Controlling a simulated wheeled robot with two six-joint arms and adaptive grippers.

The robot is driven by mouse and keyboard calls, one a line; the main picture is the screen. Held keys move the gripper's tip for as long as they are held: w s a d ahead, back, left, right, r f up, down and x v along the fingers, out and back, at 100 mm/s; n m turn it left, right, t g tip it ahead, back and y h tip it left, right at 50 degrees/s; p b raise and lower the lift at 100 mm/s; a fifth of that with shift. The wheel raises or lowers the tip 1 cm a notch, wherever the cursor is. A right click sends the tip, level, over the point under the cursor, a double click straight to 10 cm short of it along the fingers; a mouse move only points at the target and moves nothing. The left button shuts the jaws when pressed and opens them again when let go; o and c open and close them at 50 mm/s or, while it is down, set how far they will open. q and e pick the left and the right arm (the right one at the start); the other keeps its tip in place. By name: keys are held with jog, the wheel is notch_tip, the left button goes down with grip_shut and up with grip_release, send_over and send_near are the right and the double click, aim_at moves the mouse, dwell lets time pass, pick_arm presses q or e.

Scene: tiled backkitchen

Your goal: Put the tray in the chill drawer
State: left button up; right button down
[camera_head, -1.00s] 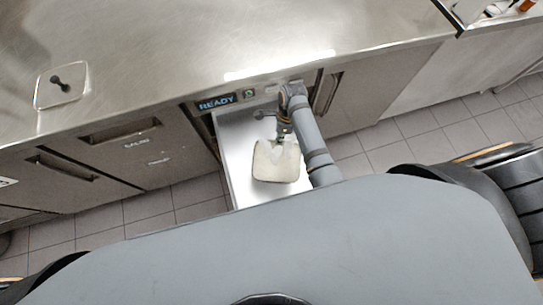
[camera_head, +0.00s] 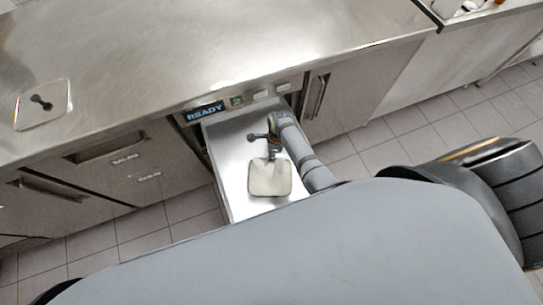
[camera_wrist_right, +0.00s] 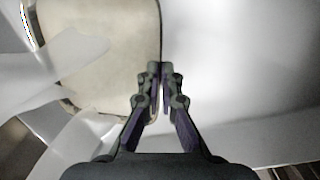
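The tray (camera_head: 270,179) is a small, cream, rounded square. It is inside the open chill drawer (camera_head: 232,165), a white-lined drawer below the counter; I cannot tell whether it touches the drawer floor. My right gripper (camera_head: 272,155) is at the tray's far edge. In the right wrist view the tray (camera_wrist_right: 100,75) lies left of the fingertips (camera_wrist_right: 160,72), which are closed on its rim with only a thin line between them. Pale translucent shapes cross part of the tray there; I cannot tell what they are. My left gripper is out of view.
A display reading READY (camera_head: 205,112) is above the drawer. Closed drawers (camera_head: 120,165) are to the left, a cabinet door (camera_head: 340,95) to the right.

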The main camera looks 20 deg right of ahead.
jog(key=c, duration=1.5)
grip_release()
jog(key=shift+w+d+r+p, duration=0.15)
jog(key=shift+d+r+p, duration=0.2)
jog(key=shift+r, duration=1.65)
jog(key=shift+w+d+r+p, duration=0.1)
jog(key=shift+d+r+p, duration=0.2)
jog(key=shift+r, duration=1.7)
jog(key=shift+w+d+r+p, duration=0.15)
jog(key=shift+d+r+p, duration=0.2)
jog(key=shift+r, duration=1.65)
jog(key=shift+a, duration=0.1)
